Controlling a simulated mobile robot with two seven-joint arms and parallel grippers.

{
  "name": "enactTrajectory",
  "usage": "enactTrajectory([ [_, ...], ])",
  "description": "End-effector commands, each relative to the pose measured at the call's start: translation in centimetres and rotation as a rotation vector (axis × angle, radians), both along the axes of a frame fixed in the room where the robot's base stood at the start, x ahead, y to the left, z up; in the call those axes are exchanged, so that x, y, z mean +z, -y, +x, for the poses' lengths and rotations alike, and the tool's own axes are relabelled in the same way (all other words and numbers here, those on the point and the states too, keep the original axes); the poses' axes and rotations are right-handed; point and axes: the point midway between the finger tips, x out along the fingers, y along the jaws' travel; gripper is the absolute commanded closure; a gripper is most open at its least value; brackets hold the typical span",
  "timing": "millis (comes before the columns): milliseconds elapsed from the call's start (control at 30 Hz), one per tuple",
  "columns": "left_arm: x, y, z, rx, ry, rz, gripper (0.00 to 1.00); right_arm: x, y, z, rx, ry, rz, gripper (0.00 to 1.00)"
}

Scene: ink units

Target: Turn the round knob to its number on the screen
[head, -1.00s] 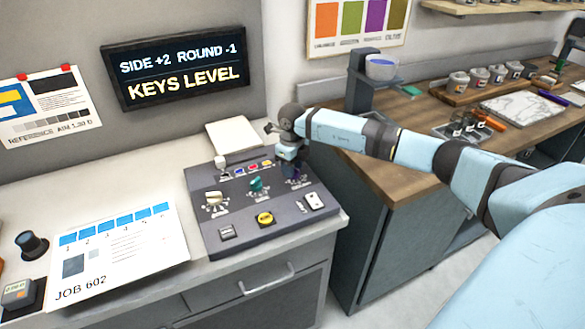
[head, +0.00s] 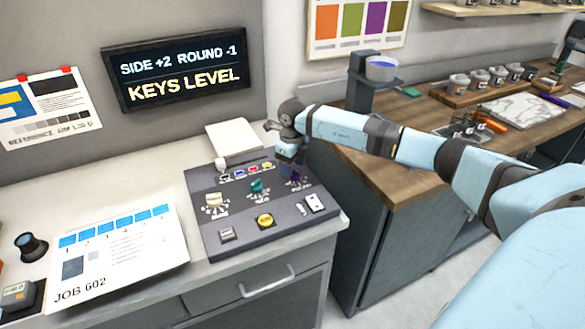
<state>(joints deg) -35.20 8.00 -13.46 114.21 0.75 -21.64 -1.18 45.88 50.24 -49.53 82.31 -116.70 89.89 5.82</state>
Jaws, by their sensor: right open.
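The dark console (head: 212,237) lies on the light counter. It carries a cream knob (head: 214,202), a teal knob (head: 258,188) and a purple knob (head: 296,178), each with small white marks around it. A small white knob (head: 221,163) is at its back left edge. I cannot tell for sure which one is the round knob. The screen (head: 180,68) reads "SIDE +2 ROUND -1" and "KEYS LEVEL". My right gripper (head: 292,168) is open and points down at the purple knob, partly hiding it; contact is unclear. My left gripper is out of view.
The console also has a yellow button (head: 265,220), a grey key (head: 227,234), a white switch (head: 314,202) and small coloured buttons at the back. A job sheet (head: 125,255) lies on the left. A wooden bench (head: 395,180) with jars stands on the right.

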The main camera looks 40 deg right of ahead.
Motion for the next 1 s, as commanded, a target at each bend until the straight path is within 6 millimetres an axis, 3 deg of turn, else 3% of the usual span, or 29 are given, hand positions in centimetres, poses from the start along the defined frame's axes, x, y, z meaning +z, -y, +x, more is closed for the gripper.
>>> enactTrajectory([
  [300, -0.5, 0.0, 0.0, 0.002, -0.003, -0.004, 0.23, 7.2, 0.1, 0.1, 0.000, 0.005, -0.002, 0.41],
  [500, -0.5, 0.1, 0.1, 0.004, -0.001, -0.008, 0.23, 10.7, 0.0, 0.0, 0.001, 0.002, 0.000, 0.41],
  [700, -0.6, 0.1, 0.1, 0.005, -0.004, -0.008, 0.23, 12.2, 0.0, 0.0, 0.000, 0.000, 0.000, 0.41],
  [1000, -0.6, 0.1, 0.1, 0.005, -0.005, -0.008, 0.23, 12.4, 0.0, 0.0, 0.000, 0.000, 0.000, 0.41],
])
